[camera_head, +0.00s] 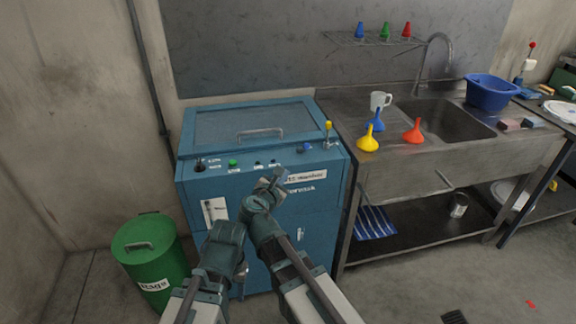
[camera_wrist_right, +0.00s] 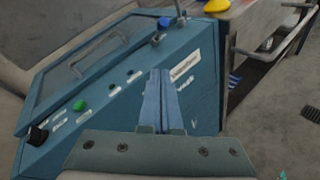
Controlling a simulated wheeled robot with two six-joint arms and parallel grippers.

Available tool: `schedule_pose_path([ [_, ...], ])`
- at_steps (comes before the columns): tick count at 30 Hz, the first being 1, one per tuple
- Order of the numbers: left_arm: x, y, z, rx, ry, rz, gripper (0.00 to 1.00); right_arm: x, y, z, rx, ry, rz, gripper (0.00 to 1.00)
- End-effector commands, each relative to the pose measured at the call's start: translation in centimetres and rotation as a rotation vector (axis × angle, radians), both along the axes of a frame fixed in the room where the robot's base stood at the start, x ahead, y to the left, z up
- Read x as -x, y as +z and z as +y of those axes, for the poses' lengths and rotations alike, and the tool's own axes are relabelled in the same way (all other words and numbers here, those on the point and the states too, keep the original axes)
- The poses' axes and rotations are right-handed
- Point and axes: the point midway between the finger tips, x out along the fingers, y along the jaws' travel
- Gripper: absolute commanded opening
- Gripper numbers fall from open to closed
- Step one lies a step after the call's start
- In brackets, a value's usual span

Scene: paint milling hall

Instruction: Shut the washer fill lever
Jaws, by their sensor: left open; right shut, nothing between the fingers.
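A lever with a yellow knob (camera_head: 328,126) stands upright at the right end of the control panel on the blue washer (camera_head: 320,225). In the right wrist view the lever's metal stem (camera_wrist_right: 179,10) shows at the top edge. My right gripper (camera_head: 278,176) is shut and empty in front of the washer, left of and below the lever, apart from it. Its closed fingers (camera_wrist_right: 159,98) show in the right wrist view. My left gripper (camera_head: 240,270) is low in front of the washer, partly hidden by my own arms, and its fingers are hard to make out.
The panel also carries a blue knob (camera_head: 306,147), a green button (camera_head: 232,163) and a black knob (camera_head: 199,165). A steel sink counter (camera_head: 350,105) with funnels and a mug adjoins on the right. A green bin (camera_head: 148,270) stands at the left.

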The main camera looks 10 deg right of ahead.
Motion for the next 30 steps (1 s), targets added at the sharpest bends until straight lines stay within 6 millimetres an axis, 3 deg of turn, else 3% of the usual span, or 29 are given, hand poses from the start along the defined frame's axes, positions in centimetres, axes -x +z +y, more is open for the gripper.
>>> schedule_pose_path([
  [7,0.0,-0.5,0.0,0.000,0.000,0.000,0.50,-1.6,-0.6,-0.8,-0.001,-0.003,0.001,0.00],
  [20,0.0,-2.8,0.0,0.000,-0.001,0.000,0.50,-8.9,-2.8,-4.8,-0.001,-0.001,0.002,0.00],
  [22,0.0,-1.7,0.0,0.000,0.000,0.000,0.50,-9.4,-1.7,-5.6,-0.001,-0.003,0.003,0.00],
  [30,0.0,-0.8,0.0,0.000,0.000,0.000,0.50,-10.7,-0.9,-7.2,-0.001,0.000,0.002,0.00],
])
